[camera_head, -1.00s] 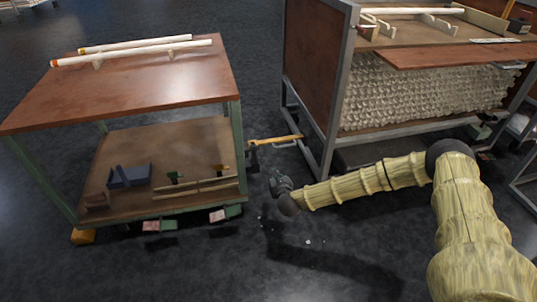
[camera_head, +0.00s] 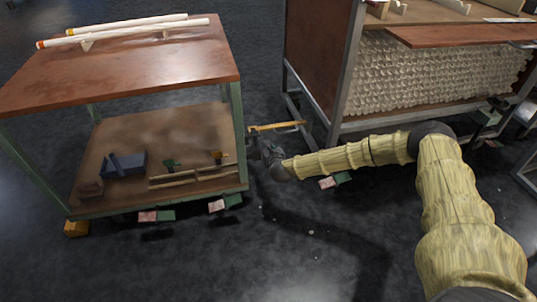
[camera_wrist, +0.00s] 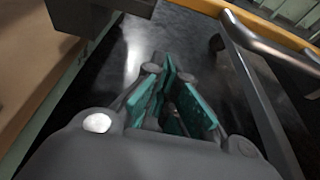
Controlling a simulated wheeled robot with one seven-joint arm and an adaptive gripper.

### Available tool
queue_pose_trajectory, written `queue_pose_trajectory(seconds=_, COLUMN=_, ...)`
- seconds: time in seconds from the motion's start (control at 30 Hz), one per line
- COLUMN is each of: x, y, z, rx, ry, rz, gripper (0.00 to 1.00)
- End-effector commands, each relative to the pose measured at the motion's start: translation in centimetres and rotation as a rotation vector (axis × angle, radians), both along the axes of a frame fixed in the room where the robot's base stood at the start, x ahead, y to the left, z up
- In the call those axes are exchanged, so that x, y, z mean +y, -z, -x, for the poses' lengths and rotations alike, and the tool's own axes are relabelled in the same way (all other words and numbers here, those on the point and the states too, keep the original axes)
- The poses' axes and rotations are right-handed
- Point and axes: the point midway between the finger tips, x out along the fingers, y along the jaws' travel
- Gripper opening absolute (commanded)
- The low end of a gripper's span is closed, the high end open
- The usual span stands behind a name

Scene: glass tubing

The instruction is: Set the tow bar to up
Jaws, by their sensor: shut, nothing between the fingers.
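The tow bar (camera_head: 277,126) is a yellow bar at the right side of the green-framed cart. It lies roughly level and reaches across the gap towards the second cart. In the wrist view, the yellow bar (camera_wrist: 278,33) crosses the upper right corner, beyond my fingers. My gripper (camera_head: 266,146) is low in the gap, just below the bar in the head view. In the wrist view, the teal finger pads of my gripper (camera_wrist: 174,76) are shut with nothing between them. The fingers appear apart from the bar. The bar's joint at the cart is partly hidden by my gripper.
The green-framed cart (camera_head: 130,85) carries white tubes on top and small parts below. A larger brown cart (camera_head: 318,60) with stacked tube ends stands right. In the wrist view, a grey metal tube (camera_wrist: 252,85) runs close right of my fingers.

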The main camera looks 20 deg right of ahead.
Motion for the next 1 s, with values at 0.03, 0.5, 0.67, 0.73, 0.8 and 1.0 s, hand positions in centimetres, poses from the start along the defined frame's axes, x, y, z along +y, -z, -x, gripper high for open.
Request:
queue_pose_trajectory(seconds=0.03, x=0.0, y=0.4, z=-0.5, rx=-0.001, ry=0.0, rz=0.0, gripper=0.0)
queue_pose_trajectory(seconds=0.5, x=0.1, y=-2.4, z=-1.7, rx=-0.001, ry=-0.003, rz=-0.001, gripper=0.0)
queue_pose_trajectory(seconds=0.67, x=0.0, y=-3.3, z=-1.7, rx=-0.001, ry=-0.002, rz=-0.001, gripper=0.0)
queue_pose_trajectory(seconds=0.73, x=0.0, y=-3.5, z=-1.7, rx=-0.001, ry=-0.002, rz=-0.001, gripper=0.0)
queue_pose_trajectory(seconds=0.8, x=0.1, y=-3.5, z=-1.7, rx=-0.001, ry=-0.002, rz=0.0, gripper=0.0)
queue_pose_trajectory(seconds=1.0, x=0.1, y=-3.5, z=-1.7, rx=-0.001, ry=-0.002, rz=0.0, gripper=0.0)
